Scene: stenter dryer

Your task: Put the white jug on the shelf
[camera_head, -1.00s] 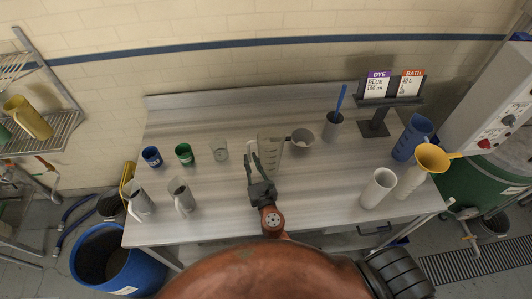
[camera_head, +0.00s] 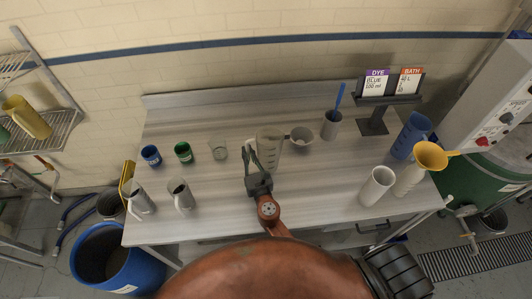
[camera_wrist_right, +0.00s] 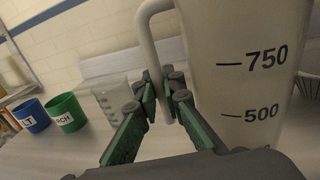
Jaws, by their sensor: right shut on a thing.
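The white jug (camera_head: 269,150), with dark volume marks, is near the middle of the steel bench. It fills the right of the right wrist view (camera_wrist_right: 245,70), where 750 and 500 can be read. My right gripper (camera_head: 256,162) is at its left side. In the right wrist view its green-padded fingers (camera_wrist_right: 164,95) are shut on the jug's handle. The jug looks upright; I cannot tell whether its base touches the bench. A wire shelf rack (camera_head: 45,130) stands at the far left with a yellow jug (camera_head: 28,118) on it. My left gripper is not in view.
Blue (camera_head: 151,156) and green (camera_head: 183,152) cups and a clear beaker (camera_head: 218,149) stand left of the jug. Two pitchers stand front left.

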